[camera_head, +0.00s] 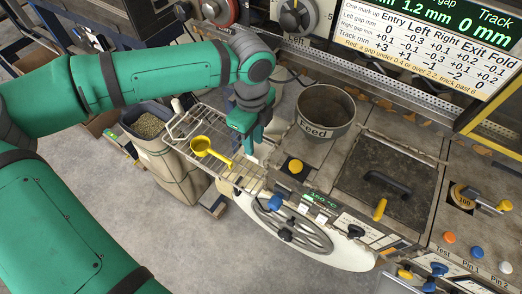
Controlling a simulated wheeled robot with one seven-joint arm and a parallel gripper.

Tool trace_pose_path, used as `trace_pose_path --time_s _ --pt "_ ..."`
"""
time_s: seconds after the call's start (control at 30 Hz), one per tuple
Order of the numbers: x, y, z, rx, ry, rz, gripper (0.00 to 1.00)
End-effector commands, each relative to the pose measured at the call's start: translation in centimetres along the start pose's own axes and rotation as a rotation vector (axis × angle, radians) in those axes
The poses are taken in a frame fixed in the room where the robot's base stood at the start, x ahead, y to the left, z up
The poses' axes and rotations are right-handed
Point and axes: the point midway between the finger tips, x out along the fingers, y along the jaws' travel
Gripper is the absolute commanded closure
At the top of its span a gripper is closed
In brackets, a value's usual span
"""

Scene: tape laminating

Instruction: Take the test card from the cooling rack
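The wire cooling rack (181,129) juts out from the left side of the machine. A yellow scoop (213,149) lies on it. My gripper (250,147) points down over the right end of the rack, close to the machine's edge. Its fingers are small and partly overlap in this view, so their opening is unclear. A pale patch shows beside the fingertips; I cannot tell whether it is the test card, a finger or part of the rack. No test card is clearly visible elsewhere on the rack.
A round feed hopper (326,113) stands right of my gripper. A dark plate with a handle (387,183) lies further right. Below the rack are a handwheel (291,229) and a sack of grain (165,160). The floor at lower middle is clear.

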Motion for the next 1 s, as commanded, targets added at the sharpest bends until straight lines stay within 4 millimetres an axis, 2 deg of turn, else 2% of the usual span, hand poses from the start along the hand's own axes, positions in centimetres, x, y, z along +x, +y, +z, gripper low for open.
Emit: trace_pose_path --time_s 0.23,0.53,0.87,0.97,1.0 --pt "1.7 0.2 0.0 -0.001 0.002 0.001 0.75" --pt "5.5 0.5 0.0 0.000 0.002 -0.001 0.75" --pt "6.1 0.5 0.0 0.001 0.001 -0.002 0.75" --pt "6.1 0.5 0.0 0.001 0.001 -0.001 0.98" --pt "6.1 0.5 0.0 0.001 0.001 -0.001 1.00"
